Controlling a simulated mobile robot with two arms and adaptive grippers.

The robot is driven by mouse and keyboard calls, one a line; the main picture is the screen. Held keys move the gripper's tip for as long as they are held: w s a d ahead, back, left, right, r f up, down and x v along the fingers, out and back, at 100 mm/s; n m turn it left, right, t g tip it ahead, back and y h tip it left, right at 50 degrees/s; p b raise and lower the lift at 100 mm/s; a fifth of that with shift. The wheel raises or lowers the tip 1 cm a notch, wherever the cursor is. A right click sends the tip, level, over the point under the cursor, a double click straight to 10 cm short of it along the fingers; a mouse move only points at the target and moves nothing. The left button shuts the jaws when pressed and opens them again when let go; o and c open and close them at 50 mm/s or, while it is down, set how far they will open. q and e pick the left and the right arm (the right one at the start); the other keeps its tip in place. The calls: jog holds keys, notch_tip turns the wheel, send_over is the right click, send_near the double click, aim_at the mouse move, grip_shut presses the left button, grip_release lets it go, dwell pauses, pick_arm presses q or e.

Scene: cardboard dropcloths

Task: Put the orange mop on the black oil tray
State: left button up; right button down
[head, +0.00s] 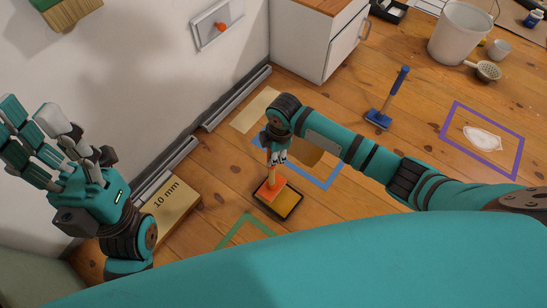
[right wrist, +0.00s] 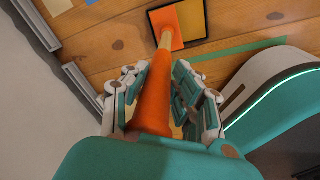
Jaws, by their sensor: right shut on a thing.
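The orange mop (head: 269,189) is upright, with a flat orange head and a handle rising into my right gripper (head: 275,155). The right gripper is shut around the orange handle, which also shows in the right wrist view (right wrist: 153,100). The mop head (right wrist: 181,24) lies over the left part of the black oil tray (head: 287,204), a flat tray with a dark rim and yellowish inside. I cannot tell whether the head touches the tray. The tray also shows in the right wrist view (right wrist: 198,20). My left gripper (head: 38,125) is open and empty at the left, by the wall.
A cardboard box marked "10 mm" (head: 170,212) lies left of the tray. Blue (head: 322,183), green (head: 238,232) and purple (head: 448,128) tape outlines mark the wooden floor.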

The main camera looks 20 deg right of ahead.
aim_at(272, 170)
notch_tip(272, 170, down, 2)
jog(key=shift+f+b, duration=0.1)
jog(key=shift+b, duration=0.35)
jog(key=shift+f, duration=0.35)
jog(key=c, duration=1.1)
grip_release()
jog(key=shift+f, duration=0.1)
jog(key=shift+o, duration=0.2)
